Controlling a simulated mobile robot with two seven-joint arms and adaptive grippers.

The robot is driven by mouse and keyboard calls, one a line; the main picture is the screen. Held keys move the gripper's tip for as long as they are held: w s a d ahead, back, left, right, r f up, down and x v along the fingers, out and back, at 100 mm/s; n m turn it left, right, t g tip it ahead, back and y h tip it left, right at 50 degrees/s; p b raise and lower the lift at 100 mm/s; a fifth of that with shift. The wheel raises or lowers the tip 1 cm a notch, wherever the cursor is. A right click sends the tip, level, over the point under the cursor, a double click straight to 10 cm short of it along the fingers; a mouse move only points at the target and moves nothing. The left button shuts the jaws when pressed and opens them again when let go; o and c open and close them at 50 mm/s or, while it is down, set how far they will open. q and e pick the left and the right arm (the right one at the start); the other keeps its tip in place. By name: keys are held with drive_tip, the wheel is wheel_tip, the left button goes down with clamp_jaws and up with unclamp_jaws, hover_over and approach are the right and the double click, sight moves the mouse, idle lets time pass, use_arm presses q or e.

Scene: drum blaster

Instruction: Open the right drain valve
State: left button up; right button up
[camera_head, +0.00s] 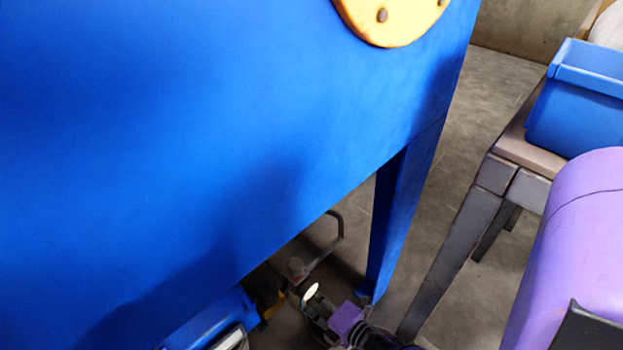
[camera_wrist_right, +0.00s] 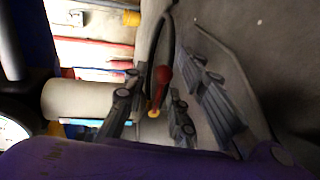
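The red valve handle (camera_wrist_right: 162,88), with a small yellow end, shows in the right wrist view between the two dark fingers of my right gripper (camera_wrist_right: 153,110). The fingers are apart with visible gaps on both sides of the handle, so the gripper looks open around it. The fingertips are hard to make out there. My left gripper is not in view.
A blue machine leg (camera_head: 395,225) stands just right of the pipe. A bench (camera_head: 465,240) with a blue bin (camera_head: 580,105) is farther right. A curved dark hose or bar (camera_wrist_right: 158,45) passes close to the handle. Bare concrete floor lies between leg and bench.

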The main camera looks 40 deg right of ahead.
clamp_jaws()
drive_tip(key=f+m+b, duration=0.1)
drive_tip(key=m, duration=0.1)
drive_tip(key=shift+f+m+y+b, duration=0.15)
drive_tip(key=shift+m+y+b, duration=0.15)
drive_tip(key=shift+m+y, duration=0.1)
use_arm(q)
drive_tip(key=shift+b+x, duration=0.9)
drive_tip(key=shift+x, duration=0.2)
use_arm(e)
drive_tip(key=shift+s+a+f+m+y, duration=0.1)
drive_tip(key=shift+a+f+m+y, duration=0.1)
drive_tip(key=shift+m, duration=0.55)
drive_tip(key=shift+s+a+f+m+y, duration=0.1)
drive_tip(key=shift+a+f+m+y, duration=0.1)
drive_tip(key=shift+m, duration=0.55)
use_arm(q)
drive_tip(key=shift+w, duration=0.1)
use_arm(e)
unclamp_jaws()
drive_tip(key=shift+w, duration=0.1)
